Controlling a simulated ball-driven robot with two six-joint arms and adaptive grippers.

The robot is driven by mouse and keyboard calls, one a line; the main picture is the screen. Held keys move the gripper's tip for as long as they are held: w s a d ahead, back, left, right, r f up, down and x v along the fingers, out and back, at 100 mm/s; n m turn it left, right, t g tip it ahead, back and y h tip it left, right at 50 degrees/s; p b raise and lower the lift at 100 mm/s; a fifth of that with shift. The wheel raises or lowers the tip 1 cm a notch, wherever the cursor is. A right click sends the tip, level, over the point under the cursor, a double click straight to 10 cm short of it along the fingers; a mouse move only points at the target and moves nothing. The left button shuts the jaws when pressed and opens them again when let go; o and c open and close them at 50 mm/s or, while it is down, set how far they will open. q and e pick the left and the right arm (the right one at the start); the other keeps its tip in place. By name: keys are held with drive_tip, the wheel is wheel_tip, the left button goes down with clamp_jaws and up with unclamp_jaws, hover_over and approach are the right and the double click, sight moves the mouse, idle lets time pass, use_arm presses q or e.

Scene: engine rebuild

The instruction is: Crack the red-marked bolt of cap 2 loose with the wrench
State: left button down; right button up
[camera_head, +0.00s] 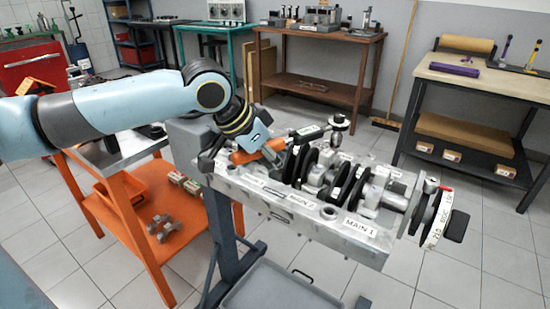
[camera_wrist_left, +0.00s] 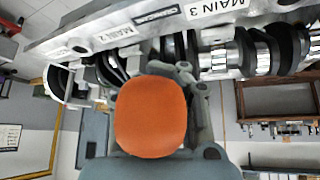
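My left gripper (camera_head: 274,152) is over the left part of the engine block (camera_head: 330,232). It appears shut on the orange handle of the wrench (camera_head: 246,156); the handle end (camera_wrist_left: 150,118) fills the middle of the left wrist view and hides the fingertips. The wrench's dark shaft runs right over the crankshaft to a metal head (camera_head: 338,122) above the block's far side. The label MAIN 2 (camera_head: 302,202) is on the near face, also in the left wrist view (camera_wrist_left: 115,36). I cannot make out a red-marked bolt on cap 2. My right gripper is not in view.
The block sits on a grey stand with a tray (camera_head: 275,290) below. An orange cart (camera_head: 130,205) with metal parts stands at the left. Workbenches line the back; the floor at right is clear.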

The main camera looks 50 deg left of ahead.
use_arm(q)
drive_tip(key=shift+f, duration=0.1)
idle(0.7)
drive_tip(key=shift+f+b, duration=0.35)
drive_tip(key=shift+f, duration=0.25)
idle(0.4)
drive_tip(key=shift+f, duration=0.4)
idle(0.3)
idle(0.4)
drive_tip(key=shift+d, duration=0.1)
drive_tip(key=shift+d+n, duration=0.5)
drive_tip(key=shift+d, duration=0.2)
drive_tip(key=shift+y, duration=0.3)
drive_tip(key=shift+d, duration=0.1)
